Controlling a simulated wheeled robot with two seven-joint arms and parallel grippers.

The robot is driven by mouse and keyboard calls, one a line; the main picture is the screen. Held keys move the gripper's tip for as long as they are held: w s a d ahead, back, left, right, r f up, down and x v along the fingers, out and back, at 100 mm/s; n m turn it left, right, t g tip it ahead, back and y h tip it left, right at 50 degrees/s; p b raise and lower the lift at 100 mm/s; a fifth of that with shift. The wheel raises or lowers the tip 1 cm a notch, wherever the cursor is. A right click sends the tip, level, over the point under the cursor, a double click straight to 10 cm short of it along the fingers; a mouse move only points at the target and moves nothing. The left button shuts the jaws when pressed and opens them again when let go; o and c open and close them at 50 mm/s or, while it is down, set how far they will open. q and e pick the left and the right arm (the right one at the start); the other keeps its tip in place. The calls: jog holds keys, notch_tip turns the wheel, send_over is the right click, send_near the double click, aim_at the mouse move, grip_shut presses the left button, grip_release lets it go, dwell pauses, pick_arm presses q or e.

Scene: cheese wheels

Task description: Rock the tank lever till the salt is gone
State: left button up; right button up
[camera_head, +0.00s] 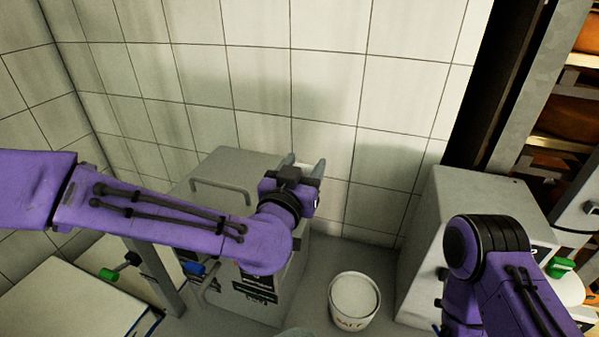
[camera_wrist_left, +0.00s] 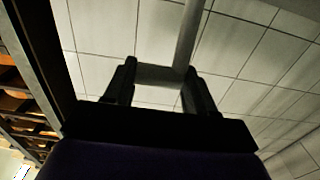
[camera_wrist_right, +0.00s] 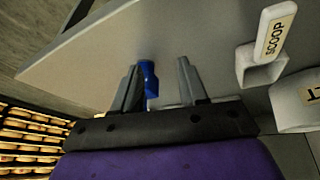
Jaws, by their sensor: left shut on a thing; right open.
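My left gripper (camera_head: 304,166) is in front of the tiled wall, above the rear right part of a grey box-shaped tank (camera_head: 235,166). In the left wrist view its fingers (camera_wrist_left: 160,85) are shut on a grey piece (camera_wrist_left: 160,75), where a grey rod (camera_wrist_left: 190,35), apparently the lever, runs up from near the right finger. A bucket labelled SALT (camera_head: 354,297) stands on the floor with pale contents. In the right wrist view my right gripper (camera_wrist_right: 158,88) is open, with a blue handle-like part (camera_wrist_right: 148,78) between or just beyond its fingers; contact is unclear.
A second grey cabinet (camera_head: 455,215) stands right of the bucket, partly behind my right arm. A white holder labelled SCOOP (camera_wrist_right: 268,50) shows in the right wrist view. Shelves of cheese wheels (camera_head: 570,110) stand at the right. A pale-topped unit (camera_head: 75,300) is at lower left.

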pick_arm(q)
jog(key=x, duration=0.7)
jog(key=shift+d, duration=0.1)
grip_shut()
pick_arm(e)
jog(key=shift+r, duration=0.3)
pick_arm(q)
grip_release()
jog(key=shift+w+d+f, duration=0.15)
jog(key=shift+w, duration=0.35)
jog(key=shift+w+d+f, duration=0.15)
jog(key=shift+w+f, duration=0.05)
jog(key=shift+w, duration=0.25)
pick_arm(e)
jog(key=shift+w+f, duration=0.15)
jog(key=shift+w, duration=0.1)
pick_arm(q)
jog(key=shift+w, duration=0.1)
grip_shut()
pick_arm(e)
jog(key=shift+a, duration=0.1)
